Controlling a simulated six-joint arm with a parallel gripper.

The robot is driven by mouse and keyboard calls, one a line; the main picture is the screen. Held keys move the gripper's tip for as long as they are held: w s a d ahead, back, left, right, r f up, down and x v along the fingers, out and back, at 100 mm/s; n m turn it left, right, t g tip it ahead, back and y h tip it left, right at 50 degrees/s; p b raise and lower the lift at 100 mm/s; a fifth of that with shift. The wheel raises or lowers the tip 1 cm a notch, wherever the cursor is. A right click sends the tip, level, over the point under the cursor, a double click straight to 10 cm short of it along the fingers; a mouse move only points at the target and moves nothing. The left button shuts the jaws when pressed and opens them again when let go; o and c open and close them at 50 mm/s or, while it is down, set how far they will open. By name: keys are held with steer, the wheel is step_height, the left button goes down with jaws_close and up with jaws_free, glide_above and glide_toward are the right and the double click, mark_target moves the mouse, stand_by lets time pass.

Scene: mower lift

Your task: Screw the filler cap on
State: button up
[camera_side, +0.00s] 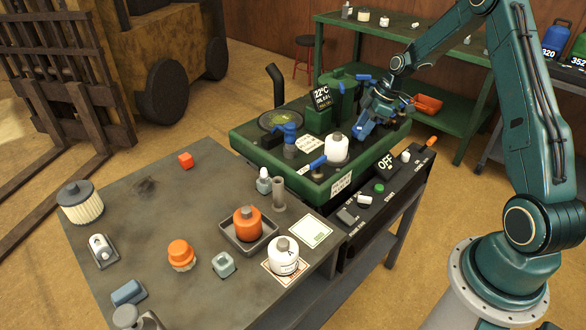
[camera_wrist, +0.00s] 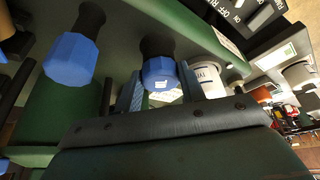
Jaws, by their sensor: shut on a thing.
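My gripper (camera_side: 370,124) is over the right part of the green mower deck (camera_side: 256,152), fingers pointing down. In the wrist view, a blue faceted cap (camera_wrist: 159,72) with a dark neck sits between the two fingers, and the gripper is shut on it. I cannot tell whether this is the filler cap, nor whether its far end touches the deck. A similar blue cap (camera_wrist: 71,58) stands apart to its left. The side view hides the held piece behind the gripper.
A white bottle (camera_side: 336,149) stands on the deck near my gripper and shows in the wrist view (camera_wrist: 213,84). A green tank with a 22°C display (camera_side: 322,97) rises left of my gripper. Bottles, a tray (camera_side: 230,242) and small parts occupy the grey table (camera_side: 140,215).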

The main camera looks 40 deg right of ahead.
steer(key=shift+r, duration=0.25)
stand_by(0.4)
steer(key=shift+f, duration=0.35)
stand_by(0.3)
steer(key=shift+r, duration=0.3)
stand_by(0.6)
steer(key=o, duration=1)
steer(key=shift+o, duration=0.2)
steer(key=shift+r, duration=0.1)
steer(key=shift+r, duration=3.9)
